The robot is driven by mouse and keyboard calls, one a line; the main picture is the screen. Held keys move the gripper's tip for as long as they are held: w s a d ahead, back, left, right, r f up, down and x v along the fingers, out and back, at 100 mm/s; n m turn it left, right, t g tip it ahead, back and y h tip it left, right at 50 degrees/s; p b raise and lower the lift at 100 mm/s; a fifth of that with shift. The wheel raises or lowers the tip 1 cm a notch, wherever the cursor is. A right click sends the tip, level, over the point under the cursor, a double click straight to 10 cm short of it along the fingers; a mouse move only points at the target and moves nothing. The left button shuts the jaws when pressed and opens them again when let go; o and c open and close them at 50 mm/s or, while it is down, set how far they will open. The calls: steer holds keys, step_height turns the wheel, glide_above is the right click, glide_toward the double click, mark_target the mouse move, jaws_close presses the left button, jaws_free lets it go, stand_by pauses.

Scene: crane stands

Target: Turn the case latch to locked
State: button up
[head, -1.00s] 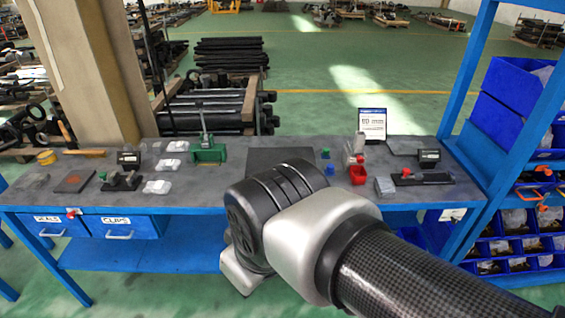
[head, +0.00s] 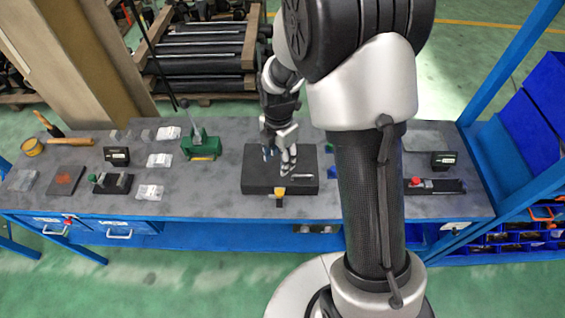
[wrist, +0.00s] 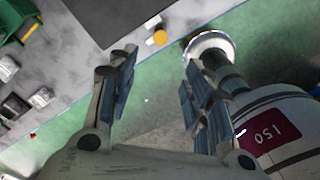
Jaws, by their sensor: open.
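The case (head: 255,182) is a flat dark block on the grey bench. A small yellow latch (head: 280,191) is at the middle of its front edge; which way it is turned is too small to tell. My gripper (head: 279,156) is over the case in the head view, apart from the latch and pointing down. In the wrist view my gripper (wrist: 157,85) is open and empty between its two fingers. The yellow latch (wrist: 159,37) shows beyond the fingertips there, beside a grey metal piece at the edge of the dark case (wrist: 125,15).
A green fixture (head: 201,146) and clear packets (head: 160,160) lie left of the case. A black device with a red knob (head: 435,185) is at the right. My arm hides part of the right bench. Bare bench (head: 222,185) lies left of the case.

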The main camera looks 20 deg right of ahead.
mark_target(279, 192)
steer(key=f, duration=1.7)
steer(key=shift+s+a+b, duration=0.1)
steer(key=shift+s+b, duration=0.1)
steer(key=shift+b, duration=0.15)
steer(key=shift+c, duration=0.2)
steer(key=c, duration=1)
steer(key=shift+c, duration=0.2)
